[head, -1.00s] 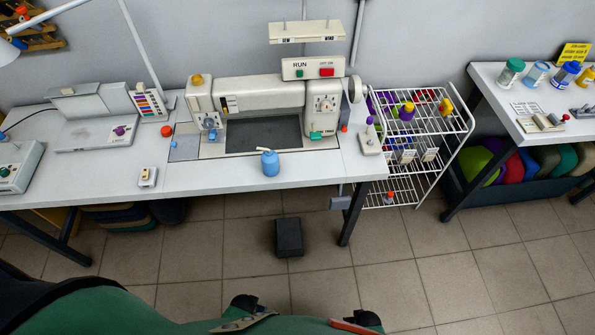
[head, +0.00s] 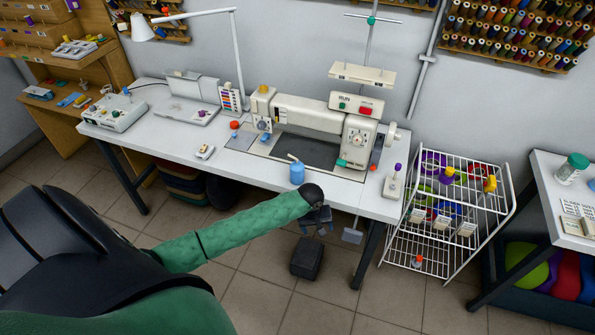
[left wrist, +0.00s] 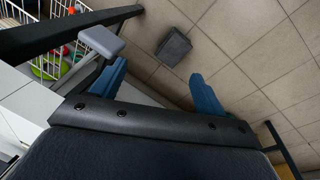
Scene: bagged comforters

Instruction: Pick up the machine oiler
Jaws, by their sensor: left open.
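The machine oiler, which I take to be the small blue bottle with a pale spout (head: 297,173), stands upright near the front edge of the white sewing table (head: 345,193). My left gripper (head: 317,230) is in front of the table edge, below and to the right of the oiler in the head view, apart from it. In the left wrist view its two blue fingers (left wrist: 158,75) are spread with nothing between them, over the floor. The oiler does not show in the left wrist view. My right gripper is out of view.
The sewing machine (head: 310,115) stands behind the oiler. A dark pedal box (head: 307,258) lies on the floor below; it also shows in the left wrist view (left wrist: 173,46). A white wire rack (head: 440,225) stands right of the table.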

